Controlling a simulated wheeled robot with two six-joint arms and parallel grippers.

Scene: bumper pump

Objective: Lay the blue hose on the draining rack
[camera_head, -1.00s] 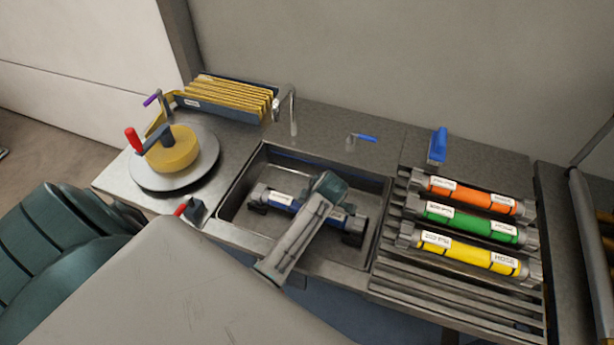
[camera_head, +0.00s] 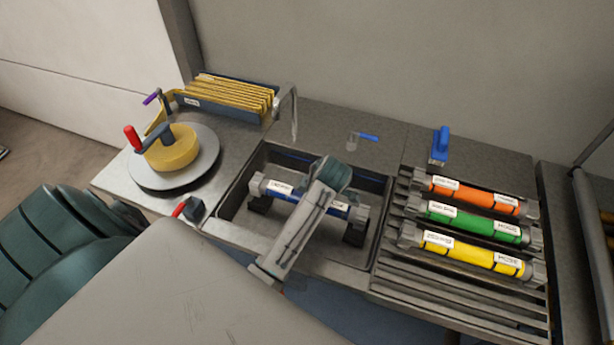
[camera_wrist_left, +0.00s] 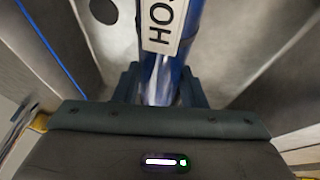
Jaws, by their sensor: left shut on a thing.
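The blue hose (camera_head: 283,191) has grey end fittings and white labels. My left gripper (camera_head: 329,182) is shut on it from above, and my wrist hides the hose's middle. The hose is raised above the floor of the sink (camera_head: 240,208) and lies roughly level across it. In the left wrist view the hose (camera_wrist_left: 160,75) runs between the fingers of the gripper (camera_wrist_left: 160,88). The draining rack (camera_head: 440,300) is to the right. Orange (camera_head: 470,196), green (camera_head: 465,221) and yellow (camera_head: 470,254) hoses lie on it in parallel. My right gripper is not in view.
The front slats of the rack are bare. A blue-handled tool (camera_head: 439,146) stands behind the rack. A tap (camera_head: 293,115) and a blue lever (camera_head: 366,137) are behind the sink. A reel of yellow hose (camera_head: 172,150) is on the left.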

